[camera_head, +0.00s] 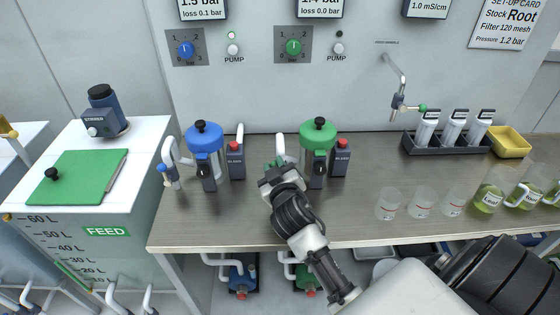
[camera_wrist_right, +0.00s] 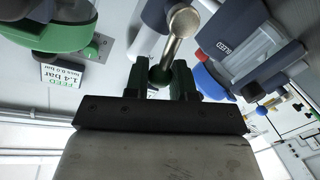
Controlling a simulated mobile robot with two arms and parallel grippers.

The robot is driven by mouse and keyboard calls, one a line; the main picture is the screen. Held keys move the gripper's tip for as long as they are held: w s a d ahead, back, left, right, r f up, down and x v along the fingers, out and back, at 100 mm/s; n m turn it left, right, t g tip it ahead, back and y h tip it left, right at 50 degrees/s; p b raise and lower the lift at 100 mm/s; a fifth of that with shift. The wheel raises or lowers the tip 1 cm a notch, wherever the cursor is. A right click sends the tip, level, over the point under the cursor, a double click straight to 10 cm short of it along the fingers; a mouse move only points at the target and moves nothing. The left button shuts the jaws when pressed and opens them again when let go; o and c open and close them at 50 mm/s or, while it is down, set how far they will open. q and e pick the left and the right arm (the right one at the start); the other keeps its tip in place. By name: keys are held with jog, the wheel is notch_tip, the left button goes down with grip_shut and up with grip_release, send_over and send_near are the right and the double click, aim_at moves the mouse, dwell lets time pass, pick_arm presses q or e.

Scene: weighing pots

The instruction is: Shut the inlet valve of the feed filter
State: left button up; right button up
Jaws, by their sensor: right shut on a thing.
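The feed filter (camera_head: 319,136) has a green lid and a clear body and stands on the steel bench. Its inlet valve is on its left side, by a white pipe (camera_head: 281,147), and is mostly hidden by my right gripper (camera_head: 275,176). In the right wrist view, my right gripper (camera_wrist_right: 162,82) is shut on the valve's handle, below a round-ended metal stem (camera_wrist_right: 178,35). The green lid (camera_wrist_right: 60,35) shows at the upper left there. My left gripper is not in view.
Another dark block (camera_head: 341,158) is close on the right. Clear beakers (camera_head: 389,204) stand farther right. The bench front is clear left of my arm.

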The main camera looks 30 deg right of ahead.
jog(key=a+f+n+p, duration=0.1)
jog(key=n, duration=0.2)
jog(key=w+a+f+n+g+p, duration=0.1)
jog(key=n, duration=0.2)
jog(key=w+a+f+n+g+h+p, duration=0.1)
jog(key=n, duration=0.1)
jog(key=shift+n+p, duration=0.4)
jog(key=shift+w+a+f+n+g+h, duration=0.2)
jog(key=shift+f+n, duration=0.35)
jog(key=shift+n, duration=0.45)
jog(key=shift+s+a+f+n+g+h, duration=0.1)
jog(key=shift+f+n+h, duration=0.2)
jog(key=shift+f+n, duration=0.5)
jog(key=shift+r, duration=0.2)
jog(key=o, duration=0.9)
